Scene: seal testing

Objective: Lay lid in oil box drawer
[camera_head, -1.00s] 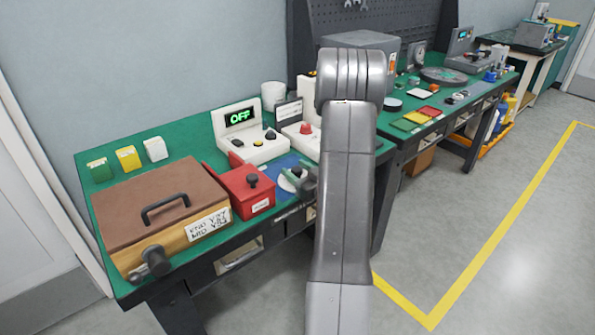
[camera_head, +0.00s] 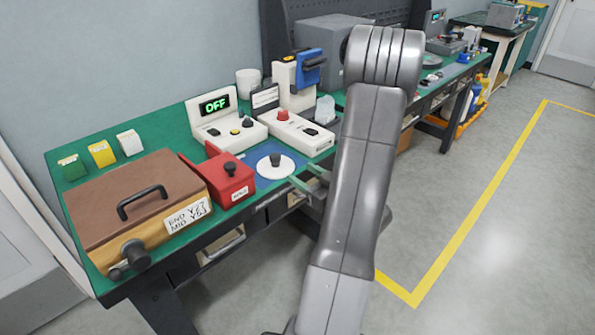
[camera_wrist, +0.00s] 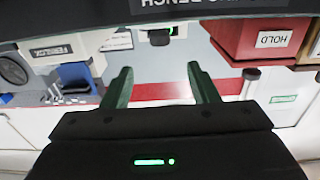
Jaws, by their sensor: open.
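A white disc with a black knob (camera_head: 276,167), which looks like the lid, lies on a blue mat on the green bench. In the wrist view, upside down, its black knob (camera_wrist: 160,37) shows beyond the fingers. My gripper (camera_head: 308,184) is open and empty at the bench's front edge, just right of the disc and apart from it. Its two green fingers (camera_wrist: 163,88) are spread in the wrist view. A wooden box with a brown top (camera_head: 150,205) and front knob stands left. I cannot read which one is the oil box.
A red HOLD box (camera_head: 232,182) stands left of the disc; it also shows in the wrist view (camera_wrist: 258,35). A white OFF unit (camera_head: 225,127) and a white unit with a red button (camera_head: 297,133) stand behind. Open floor (camera_head: 480,240) lies at right.

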